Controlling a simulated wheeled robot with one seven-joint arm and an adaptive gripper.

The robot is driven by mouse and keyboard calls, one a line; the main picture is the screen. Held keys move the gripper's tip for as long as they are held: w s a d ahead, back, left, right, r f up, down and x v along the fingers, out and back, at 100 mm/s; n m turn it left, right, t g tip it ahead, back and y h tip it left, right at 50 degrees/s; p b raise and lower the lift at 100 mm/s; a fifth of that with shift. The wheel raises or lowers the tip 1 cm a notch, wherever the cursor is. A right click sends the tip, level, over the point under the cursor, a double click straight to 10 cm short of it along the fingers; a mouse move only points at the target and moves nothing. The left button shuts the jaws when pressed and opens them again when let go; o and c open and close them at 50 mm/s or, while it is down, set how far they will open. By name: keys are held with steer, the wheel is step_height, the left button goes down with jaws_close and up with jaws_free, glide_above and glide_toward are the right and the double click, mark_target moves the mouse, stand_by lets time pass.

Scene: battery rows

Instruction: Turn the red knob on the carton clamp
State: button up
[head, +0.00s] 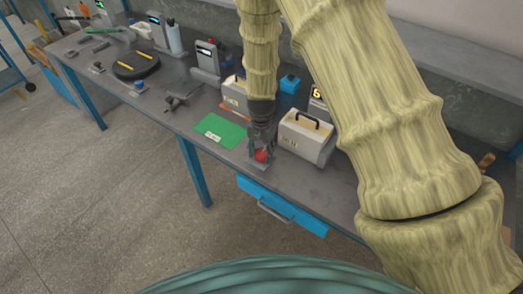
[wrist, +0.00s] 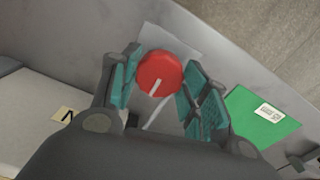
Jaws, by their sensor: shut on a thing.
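The red knob (wrist: 158,75) shows in the wrist view as a round cap with a white pointer line, on a pale plate (wrist: 172,40). In the head view the knob (head: 261,156) sits near the bench's front edge. My gripper (wrist: 157,86) is shut on the knob, with a teal-padded finger on its left and another on its right. In the head view my gripper (head: 261,148) points down over the knob. The knob's base is partly hidden by the fingers.
A green sheet (head: 220,131) lies left of the knob. A cream box with a black handle (head: 304,138) stands close on the right, and another cream box (head: 234,97) stands behind. A blue drawer (head: 281,207) hangs under the bench.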

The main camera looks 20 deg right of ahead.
mark_target(262, 153)
steer(key=m+p, duration=0.1)
steer(key=m, duration=0.5)
steer(key=shift+m, duration=0.3)
steer(key=m+p, duration=0.1)
steer(key=m, duration=0.4)
steer(key=shift+p, duration=0.4)
steer(key=shift+m, duration=0.3)
steer(key=shift+f, duration=0.1)
steer(key=o, duration=1)
steer(key=shift+r, duration=0.2)
step_height(262, 153, up, 12)
steer(key=shift+f, duration=0.15)
